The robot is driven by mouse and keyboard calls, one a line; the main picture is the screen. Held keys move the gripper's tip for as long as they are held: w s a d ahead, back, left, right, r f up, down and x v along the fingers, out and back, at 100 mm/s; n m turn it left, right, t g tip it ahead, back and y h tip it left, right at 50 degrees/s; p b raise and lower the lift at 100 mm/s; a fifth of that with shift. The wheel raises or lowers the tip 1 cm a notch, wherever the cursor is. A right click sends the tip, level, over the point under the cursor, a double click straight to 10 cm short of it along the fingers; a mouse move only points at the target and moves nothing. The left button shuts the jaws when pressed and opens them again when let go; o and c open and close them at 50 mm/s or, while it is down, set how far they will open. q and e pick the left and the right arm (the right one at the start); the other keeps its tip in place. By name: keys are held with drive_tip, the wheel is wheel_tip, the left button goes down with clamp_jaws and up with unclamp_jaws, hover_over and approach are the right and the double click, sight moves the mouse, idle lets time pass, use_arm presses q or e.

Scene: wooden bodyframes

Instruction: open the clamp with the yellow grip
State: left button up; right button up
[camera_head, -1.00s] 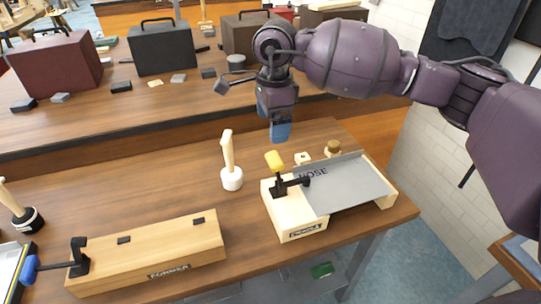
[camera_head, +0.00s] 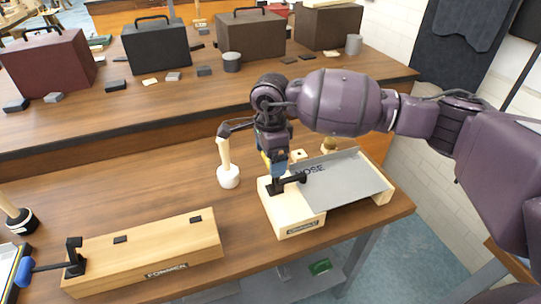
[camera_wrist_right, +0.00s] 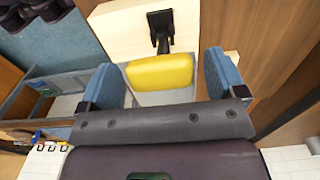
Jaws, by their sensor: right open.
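The clamp with the yellow grip (camera_wrist_right: 160,72) sits on a pale wooden block (camera_head: 295,217) at the left end of a grey metal sheet (camera_head: 345,181). Its black clamp arm (camera_head: 291,181) reaches over the sheet's edge. My right gripper (camera_head: 274,167) is right above the clamp and hides most of the yellow grip in the head view. In the right wrist view my right gripper (camera_wrist_right: 165,82) is open, with one blue finger on each side of the yellow grip. I cannot tell whether either finger touches it. My left gripper is not in view.
A white-headed mallet (camera_head: 228,175) stands left of the clamp block. A long wooden former (camera_head: 145,255) with a blue-handled clamp (camera_head: 25,270) lies at front left. Several cases, including a black one (camera_head: 157,47), stand on the bench behind.

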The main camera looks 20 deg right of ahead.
drive_tip(key=shift+f, duration=0.1)
drive_tip(key=shift+c, duration=0.3)
drive_tip(key=c, duration=1.2)
